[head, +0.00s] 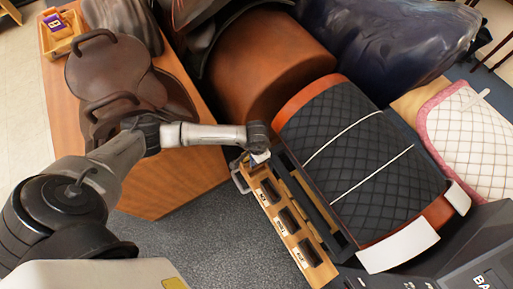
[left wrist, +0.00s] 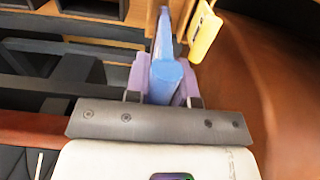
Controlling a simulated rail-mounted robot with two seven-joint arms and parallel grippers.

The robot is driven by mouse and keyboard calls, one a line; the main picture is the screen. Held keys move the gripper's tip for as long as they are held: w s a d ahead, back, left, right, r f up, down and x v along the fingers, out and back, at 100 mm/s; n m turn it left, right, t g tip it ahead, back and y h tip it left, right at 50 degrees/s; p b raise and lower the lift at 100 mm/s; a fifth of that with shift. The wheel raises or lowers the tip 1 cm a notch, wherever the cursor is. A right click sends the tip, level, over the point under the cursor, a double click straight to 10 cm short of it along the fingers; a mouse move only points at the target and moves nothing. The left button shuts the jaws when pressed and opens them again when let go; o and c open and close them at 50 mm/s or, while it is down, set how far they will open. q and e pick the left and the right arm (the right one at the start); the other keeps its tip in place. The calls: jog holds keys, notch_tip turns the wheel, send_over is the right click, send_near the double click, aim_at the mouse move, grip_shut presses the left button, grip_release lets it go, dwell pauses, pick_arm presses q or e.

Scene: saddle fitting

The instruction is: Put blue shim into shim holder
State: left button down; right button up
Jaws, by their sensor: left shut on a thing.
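My left gripper (head: 259,157) is at the far end of the wooden shim holder (head: 298,258), close above it or at its edge. The holder has a row of dark labelled slots. In the left wrist view, my left gripper (left wrist: 163,88) has its pale purple fingers shut on the long blue shim (left wrist: 166,72), which points away from the gripper. The shim's far end lies beside wooden parts, and I cannot tell whether it touches them. In the head view the shim is too small or hidden to make out. My right gripper is not in view.
A yellow piece (left wrist: 205,32) is right of the shim's far end. A black quilted pad (head: 355,150) on a brown form lies right of the holder. A brown saddle (head: 115,75) sits on a wooden cabinet (head: 185,185) at left. Grey floor lies between cabinet and holder.

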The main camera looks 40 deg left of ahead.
pick_arm(q)
jog(key=shift+d+f, duration=0.1)
jog(key=shift+f, duration=0.5)
jog(key=shift+f+b, duration=0.9)
jog(key=shift+f, duration=0.25)
jog(key=shift+f+b, duration=1)
jog(key=shift+f, duration=0.7)
jog(key=shift+f+b, duration=1.25)
jog(key=shift+f, duration=0.05)
jog(key=c, duration=0.9)
grip_release()
jog(key=shift+r, duration=0.1)
notch_tip(320, 180, up, 12)
jog(key=p, duration=0.8)
jog(key=shift+r+p, duration=0.4)
jog(key=shift+r, duration=0.45)
